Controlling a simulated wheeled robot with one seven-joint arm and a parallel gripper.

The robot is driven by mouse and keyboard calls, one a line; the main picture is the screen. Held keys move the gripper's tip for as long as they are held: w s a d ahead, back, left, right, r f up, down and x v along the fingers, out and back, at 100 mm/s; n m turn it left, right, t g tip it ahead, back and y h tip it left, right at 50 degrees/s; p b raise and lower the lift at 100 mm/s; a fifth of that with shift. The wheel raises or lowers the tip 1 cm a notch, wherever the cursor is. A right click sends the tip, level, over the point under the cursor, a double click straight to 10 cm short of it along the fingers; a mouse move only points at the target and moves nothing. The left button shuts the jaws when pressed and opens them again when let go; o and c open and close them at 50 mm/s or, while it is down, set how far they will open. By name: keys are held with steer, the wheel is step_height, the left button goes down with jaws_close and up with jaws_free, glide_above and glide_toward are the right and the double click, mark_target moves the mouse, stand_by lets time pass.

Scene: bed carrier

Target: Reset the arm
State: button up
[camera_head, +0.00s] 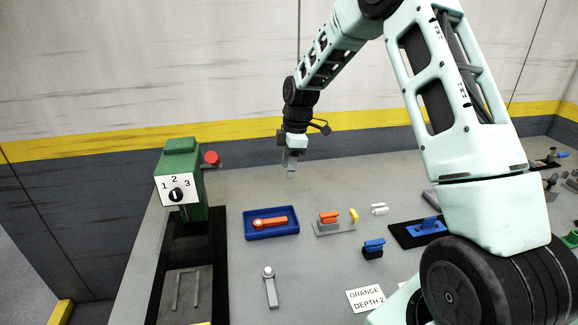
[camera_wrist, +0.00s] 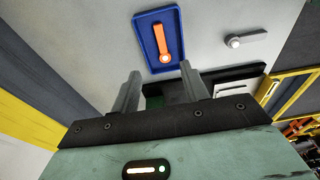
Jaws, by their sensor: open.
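My gripper (camera_head: 291,164) hangs at the end of my raised arm, above the back part of the grey table (camera_head: 228,190). Its fingers point down. In the wrist view my gripper (camera_wrist: 163,95) shows two fingers standing apart with nothing between them. A blue tray (camera_head: 289,234) with an orange lever-shaped part (camera_head: 270,222) lies below and to the left of my gripper in the head view. The same tray (camera_wrist: 142,33) and orange part (camera_wrist: 161,40) show beyond the fingertips in the wrist view.
A green machine (camera_head: 180,150) with a dial and red knob (camera_head: 211,158) stands at left. A grey lever-shaped part (camera_head: 270,290), an orange-and-grey fixture (camera_head: 328,218), blue blocks (camera_head: 373,246) and an "ORANGE DEPTH 2" card (camera_head: 366,300) lie on the table. A wall stands behind.

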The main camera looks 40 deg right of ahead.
steer(key=shift+r, duration=0.3)
stand_by(0.4)
steer(key=s+a+r+m+b, duration=0.15)
steer(key=s+a, duration=0.35)
steer(key=a, duration=0.5)
steer(key=s+a+r+p, duration=0.1)
steer(key=s+a+r, duration=0.2)
steer(key=s+a, duration=0.45)
steer(key=s+a+m, duration=0.1)
steer(key=s+a, duration=0.2)
steer(key=s, duration=0.4)
steer(key=s+a+m+b, duration=0.1)
steer(key=s+a, duration=0.2)
steer(key=s, duration=0.5)
steer(key=s+a+m+h, duration=0.1)
steer(key=s+a+m, duration=0.1)
steer(key=s, duration=0.5)
steer(key=shift+s+a+r+g+b, duration=0.2)
steer(key=shift+s+a+g+b, duration=0.15)
steer(key=shift+a, duration=0.55)
steer(key=shift+d, duration=0.1)
